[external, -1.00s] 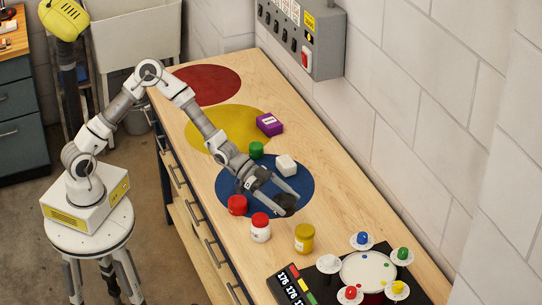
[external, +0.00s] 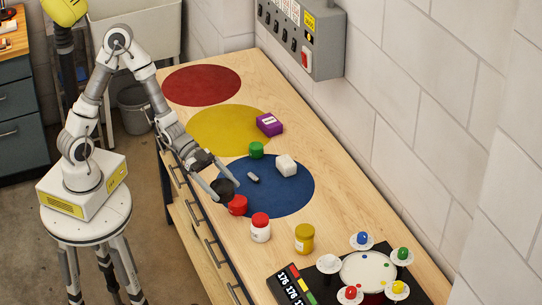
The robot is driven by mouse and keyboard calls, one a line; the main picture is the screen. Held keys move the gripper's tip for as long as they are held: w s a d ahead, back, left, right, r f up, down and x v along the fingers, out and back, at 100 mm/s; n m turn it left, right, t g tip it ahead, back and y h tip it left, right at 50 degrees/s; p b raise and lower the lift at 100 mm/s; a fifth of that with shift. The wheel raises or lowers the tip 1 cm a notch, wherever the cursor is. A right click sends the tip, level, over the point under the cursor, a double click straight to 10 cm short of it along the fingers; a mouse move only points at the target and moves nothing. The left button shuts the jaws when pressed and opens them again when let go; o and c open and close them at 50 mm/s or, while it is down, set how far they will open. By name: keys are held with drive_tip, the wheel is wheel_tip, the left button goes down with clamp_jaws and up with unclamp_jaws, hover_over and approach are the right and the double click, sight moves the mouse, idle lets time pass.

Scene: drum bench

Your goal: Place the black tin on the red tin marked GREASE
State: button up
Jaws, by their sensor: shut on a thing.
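My gripper (external: 222,184) is shut on the black tin (external: 224,188), with a finger on either side of it. The tin is at the left edge of the blue disc, near the bench's front edge. The red tin (external: 238,205) stands just below and right of the black tin in the picture. The black tin's lower edge comes close to the red tin's top; I cannot tell whether they touch. No GREASE marking is readable on the red tin.
A white jar with a red lid (external: 260,228) stands close to the red tin, with a yellow jar (external: 304,238) beyond. A small dark grey object (external: 253,177), a white block (external: 286,165) and a green tin (external: 256,150) are nearby. A purple box (external: 269,124) lies farther back.

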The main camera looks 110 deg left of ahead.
drive_tip(key=shift+s+d+r, duration=0.15)
drive_tip(key=shift+s, duration=0.4)
drive_tip(key=shift+s+d+r, duration=0.15)
drive_tip(key=shift+s, duration=0.35)
hover_over(236, 200)
drive_tip(key=f, duration=0.7)
drive_tip(key=shift+w, duration=0.25)
drive_tip(key=shift+f, duration=2)
drive_tip(key=shift+f+b, duration=0.15)
drive_tip(key=shift+b, duration=0.2)
drive_tip(key=o, duration=1.2)
drive_tip(key=shift+s+a+r, duration=0.15)
drive_tip(key=shift+s+r, duration=0.1)
drive_tip(key=p+v, duration=0.1)
drive_tip(key=v, duration=1)
drive_tip(key=shift+s+a+r, duration=0.1)
drive_tip(key=shift+s+a, duration=0.05)
